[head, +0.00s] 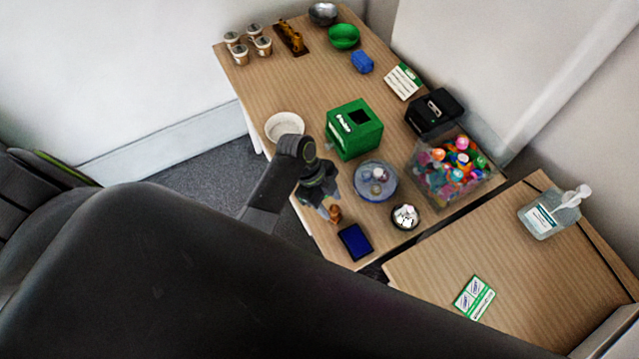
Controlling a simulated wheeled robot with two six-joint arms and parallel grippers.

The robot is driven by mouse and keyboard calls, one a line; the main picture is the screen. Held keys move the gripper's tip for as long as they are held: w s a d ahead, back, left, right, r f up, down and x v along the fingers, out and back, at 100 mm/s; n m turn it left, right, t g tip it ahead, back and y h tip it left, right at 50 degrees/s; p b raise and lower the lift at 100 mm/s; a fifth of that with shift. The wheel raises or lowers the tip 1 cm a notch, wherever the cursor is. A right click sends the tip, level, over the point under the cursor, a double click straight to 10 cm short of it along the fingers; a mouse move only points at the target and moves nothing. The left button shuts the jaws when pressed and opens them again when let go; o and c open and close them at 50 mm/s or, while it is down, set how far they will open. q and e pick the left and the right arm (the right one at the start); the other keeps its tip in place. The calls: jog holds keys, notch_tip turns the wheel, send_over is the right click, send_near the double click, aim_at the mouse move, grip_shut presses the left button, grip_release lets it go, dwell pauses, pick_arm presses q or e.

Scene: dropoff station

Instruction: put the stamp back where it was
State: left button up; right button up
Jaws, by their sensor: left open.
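The stamp (336,214), a small orange-brown wooden piece, is at the near left edge of the far table, partly hidden by my gripper. A dark blue ink pad (354,242) in a black frame lies just below it in the head view. My left gripper (330,209) points down at the stamp with its jaws open. Its fingertips are right at the stamp; I cannot tell whether they touch it. My right gripper is not in view.
Close by are a round clear dish (362,193), a small bowl of white pieces (405,224) and a green box (342,143). A bin of colourful items (440,185) stands right. A white bowl (283,121) is behind my arm. The near table holds a pump bottle (540,222).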

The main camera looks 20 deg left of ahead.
pick_arm(q)
jog(key=v, duration=0.8)
jog(key=shift+r, duration=0.3)
jog(key=shift+a, duration=0.15)
